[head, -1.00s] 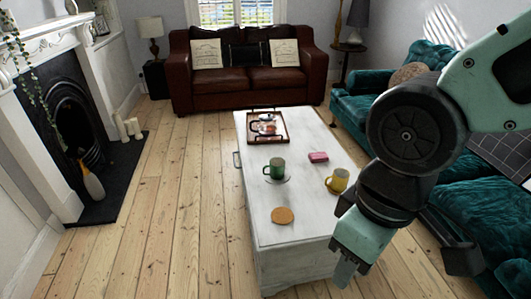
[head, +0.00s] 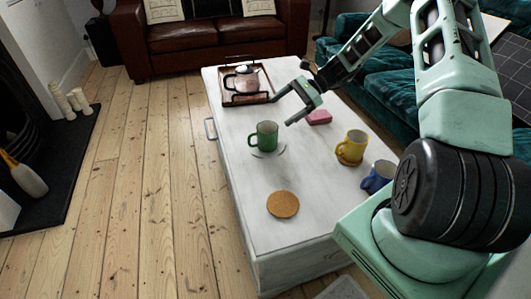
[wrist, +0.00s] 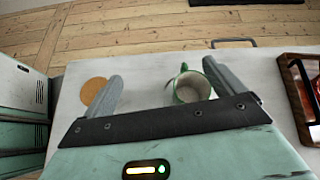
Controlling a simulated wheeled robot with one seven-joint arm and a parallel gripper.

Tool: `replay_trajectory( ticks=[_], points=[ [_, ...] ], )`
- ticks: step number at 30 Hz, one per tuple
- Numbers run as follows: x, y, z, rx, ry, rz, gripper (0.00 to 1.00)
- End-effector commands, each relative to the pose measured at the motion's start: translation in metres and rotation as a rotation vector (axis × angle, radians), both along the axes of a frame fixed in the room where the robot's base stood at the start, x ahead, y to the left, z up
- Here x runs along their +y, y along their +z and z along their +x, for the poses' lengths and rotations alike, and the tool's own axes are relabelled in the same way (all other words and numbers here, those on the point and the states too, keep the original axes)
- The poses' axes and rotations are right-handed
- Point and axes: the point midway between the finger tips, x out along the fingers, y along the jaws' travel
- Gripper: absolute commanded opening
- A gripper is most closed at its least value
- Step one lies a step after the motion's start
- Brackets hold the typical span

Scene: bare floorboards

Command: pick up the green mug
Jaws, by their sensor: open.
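The green mug (head: 265,136) stands upright on a saucer (head: 268,152) on the white coffee table. In the head view my gripper (head: 288,107) is above the table, just up and right of the mug, open and empty. The two fingers (wrist: 163,92) are spread wide. The mug's lower part is hidden in the wrist view.
A yellow mug (head: 351,147), blue mug (head: 377,177), pink block (head: 319,117) and cork coaster (head: 283,204) are on the white table (head: 235,185). A wooden tray (head: 233,100) with a teapot (head: 242,78) is at its far end. Teal sofa (head: 385,80) lies to the right.

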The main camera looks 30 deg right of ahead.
Motion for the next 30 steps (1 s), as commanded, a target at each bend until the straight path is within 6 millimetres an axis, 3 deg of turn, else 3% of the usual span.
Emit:
replay_trajectory(
  ticks=[1,3,6,9,12,24,30],
  points=[
    [-0.033,-0.032,-0.001,0.021,-0.103,0.054,0.94],
    [-0.065,-0.052,-0.003,0.040,-0.206,0.115,0.94],
    [-0.096,-0.069,-0.008,0.055,-0.304,0.171,0.94],
    [-0.108,-0.078,-0.009,0.062,-0.350,0.202,0.94],
    [-0.103,-0.083,-0.004,0.063,-0.360,0.208,0.94],
    [-0.038,-0.114,0.036,0.064,-0.356,0.207,0.94],
    [-0.021,-0.122,0.048,0.063,-0.358,0.204,0.94]
  ],
)
